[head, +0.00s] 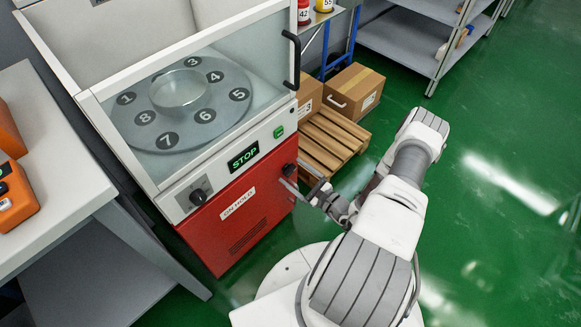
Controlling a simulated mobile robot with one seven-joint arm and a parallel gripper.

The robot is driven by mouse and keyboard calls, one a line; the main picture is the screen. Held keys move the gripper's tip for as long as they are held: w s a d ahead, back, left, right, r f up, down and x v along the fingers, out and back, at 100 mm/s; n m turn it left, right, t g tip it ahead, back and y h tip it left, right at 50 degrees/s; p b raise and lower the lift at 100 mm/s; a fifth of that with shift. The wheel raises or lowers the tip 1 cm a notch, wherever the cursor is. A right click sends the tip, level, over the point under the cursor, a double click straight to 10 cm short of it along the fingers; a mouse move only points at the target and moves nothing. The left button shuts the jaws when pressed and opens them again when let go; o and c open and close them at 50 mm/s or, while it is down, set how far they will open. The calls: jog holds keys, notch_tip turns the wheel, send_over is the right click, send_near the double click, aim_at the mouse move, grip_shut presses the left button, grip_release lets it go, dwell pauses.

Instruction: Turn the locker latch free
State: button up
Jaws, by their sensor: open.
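The red locker door (238,218) is shut in the lower front of the white machine and carries an "ON HOLD" label. A small dark knob, apparently its latch (288,169), sits near the door's upper right corner. My gripper (291,172) is open at the latch, with one finger on each side of it in the picture. I cannot tell whether the fingers touch it. The latch's exact angle is too small to read.
Above the door are a black dial (198,196), a lit "STOP" display (243,156) and a green button (279,132). A clear hood with a black handle (292,60) covers a numbered turntable (232,112). A wooden pallet (330,140) and cartons (354,92) stand behind my gripper.

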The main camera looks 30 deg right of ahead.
jog(key=shift+w+a, duration=0.15)
jog(key=shift+w, duration=0.15)
jog(key=c, duration=1.4)
jog(key=shift+m, duration=2.3)
jog(key=o, duration=1.4)
